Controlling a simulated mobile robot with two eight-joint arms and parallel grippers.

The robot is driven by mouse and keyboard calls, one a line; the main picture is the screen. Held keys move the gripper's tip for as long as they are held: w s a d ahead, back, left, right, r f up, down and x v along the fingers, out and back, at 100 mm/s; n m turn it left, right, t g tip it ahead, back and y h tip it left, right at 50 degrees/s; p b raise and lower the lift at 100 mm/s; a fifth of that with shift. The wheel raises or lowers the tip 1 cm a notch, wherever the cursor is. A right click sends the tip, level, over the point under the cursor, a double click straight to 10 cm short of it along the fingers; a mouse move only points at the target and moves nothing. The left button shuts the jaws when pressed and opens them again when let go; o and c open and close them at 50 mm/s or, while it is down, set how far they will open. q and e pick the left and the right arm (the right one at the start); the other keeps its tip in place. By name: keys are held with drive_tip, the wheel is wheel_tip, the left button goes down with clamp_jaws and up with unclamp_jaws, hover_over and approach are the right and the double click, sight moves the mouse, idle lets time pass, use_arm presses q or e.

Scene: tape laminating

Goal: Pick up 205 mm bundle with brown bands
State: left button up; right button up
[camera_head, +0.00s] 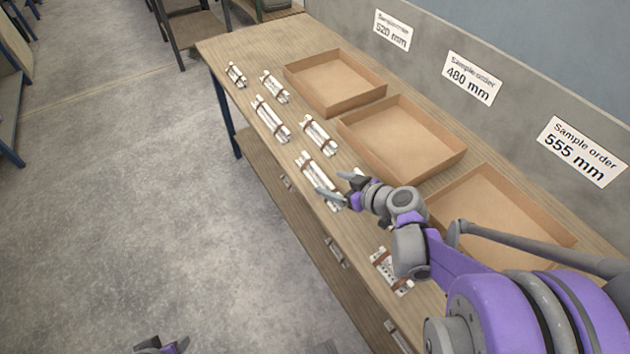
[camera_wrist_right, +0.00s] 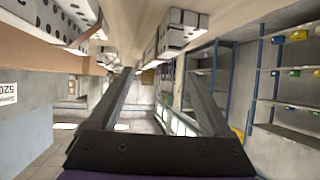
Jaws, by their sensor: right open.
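Several white bundles with brown bands lie in two rough rows on the table, among them a far-left bundle (camera_head: 235,75), a small one beside it (camera_head: 274,87), two middle ones (camera_head: 270,119) (camera_head: 320,135), a long one (camera_head: 314,167) and a near one (camera_head: 391,271). No length marks show on them, so I cannot tell which is 205 mm. My right gripper (camera_head: 340,187) is open and empty, over the near end of the long bundle and partly hiding it. Bundles also show at the top of the right wrist view (camera_wrist_right: 182,28). My left gripper (camera_head: 163,346) barely shows at the bottom edge.
Three open cardboard trays (camera_head: 333,105) (camera_head: 445,172) (camera_head: 535,240) stand along the back of the table (camera_head: 215,55). Wall signs read 520 mm (camera_head: 391,30), 480 mm (camera_head: 472,78) and 555 mm (camera_head: 582,151). Grey floor (camera_head: 110,200) is clear at the left.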

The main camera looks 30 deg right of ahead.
sight(324, 180)
drive_tip(key=x, duration=0.2)
drive_tip(key=b+x, duration=0.1)
drive_tip(key=x, duration=0.4)
drive_tip(key=shift+d+f, duration=0.15)
drive_tip(key=shift+d, duration=0.15)
clamp_jaws()
